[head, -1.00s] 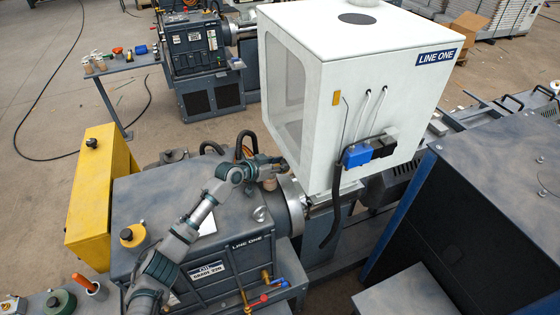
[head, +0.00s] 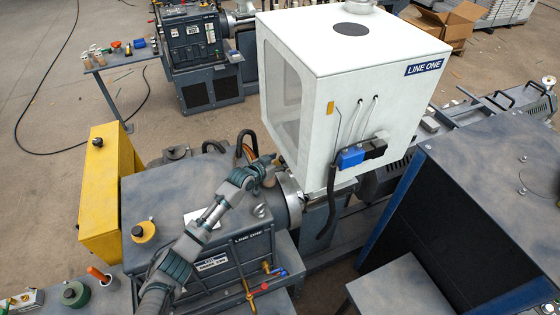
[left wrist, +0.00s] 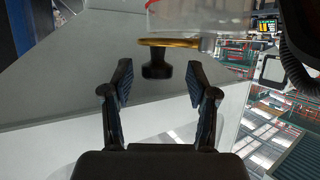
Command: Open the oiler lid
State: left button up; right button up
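The oiler is a clear cup (left wrist: 205,15) at the top of the left wrist view. Its lid has a brass-coloured rim (left wrist: 168,42) and a black knob (left wrist: 157,66). My left gripper (left wrist: 158,72) is open, with one finger on each side of the knob and a visible gap to both. I cannot tell how deep the knob sits between the fingertips. In the head view my left gripper (head: 273,161) is over the right end of the grey machine, just left of the white cabinet. The oiler is small and mostly hidden there. My right gripper is not in view.
The white cabinet (head: 350,45) stands close to the right of my left gripper. Black hoses (head: 243,145) rise just left of it. The grey machine housing (head: 165,195) lies under my left arm. A yellow box (head: 108,190) is at the left and a dark cabinet (head: 480,220) at the right.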

pick_arm(q)
jog(key=shift+r, duration=0.1)
jog(key=v, duration=1.2)
jog(key=shift+f, duration=0.25)
